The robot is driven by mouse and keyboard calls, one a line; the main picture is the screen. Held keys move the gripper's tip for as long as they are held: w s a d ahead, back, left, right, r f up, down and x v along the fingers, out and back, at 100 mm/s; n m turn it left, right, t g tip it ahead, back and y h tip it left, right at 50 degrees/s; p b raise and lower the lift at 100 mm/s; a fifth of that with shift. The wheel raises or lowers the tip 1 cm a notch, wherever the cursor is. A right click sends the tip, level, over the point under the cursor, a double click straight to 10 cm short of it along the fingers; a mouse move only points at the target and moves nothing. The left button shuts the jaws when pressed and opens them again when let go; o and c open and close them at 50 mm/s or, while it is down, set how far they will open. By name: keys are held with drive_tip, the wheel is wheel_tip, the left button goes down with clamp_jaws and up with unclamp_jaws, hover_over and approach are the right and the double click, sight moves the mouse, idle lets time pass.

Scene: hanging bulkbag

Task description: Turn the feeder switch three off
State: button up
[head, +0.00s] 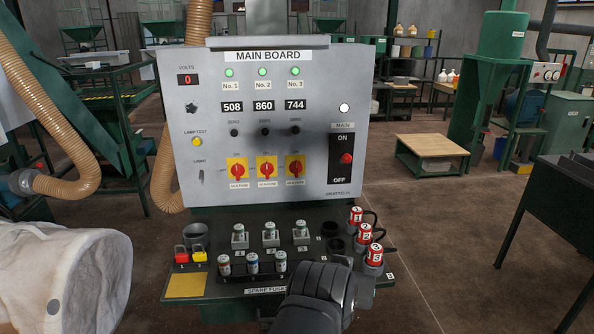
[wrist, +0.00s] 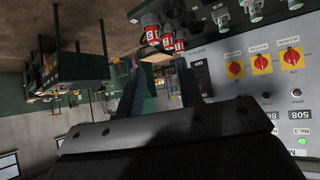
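Feeder switch three (head: 295,167) is a red knob on a yellow plate, the rightmost of three on the grey main board (head: 340,70). It also shows in the wrist view (wrist: 235,68), where the board is upside down. Its exact knob angle is too small to tell. The No. 3 lamp (head: 295,71) is green. My gripper (wrist: 161,75) has its two fingers apart with nothing held between them. It is away from the switch, which lies right of the fingers in the wrist view. In the head view my dark wrist is low, in front of the lower shelf; the fingertips are not clear there.
Switches one (head: 238,169) and two (head: 267,168) sit left of switch three. The black main switch (head: 341,158) with a red knob is to its right. Red numbered plugs (head: 364,234) and spare fuses (head: 252,263) stand on the shelf below.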

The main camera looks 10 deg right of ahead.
drive_tip(key=w+d+r+t+h, duration=0.1)
drive_tip(key=w+d+r+t, duration=0.35)
drive_tip(key=w+r, duration=0.5)
drive_tip(key=n+t+y, duration=0.5)
drive_tip(key=y, duration=0.1)
approach(297, 167)
drive_tip(key=w, duration=0.8)
drive_tip(key=shift+w+a, duration=0.15)
drive_tip(key=shift+w, duration=0.1)
clamp_jaws()
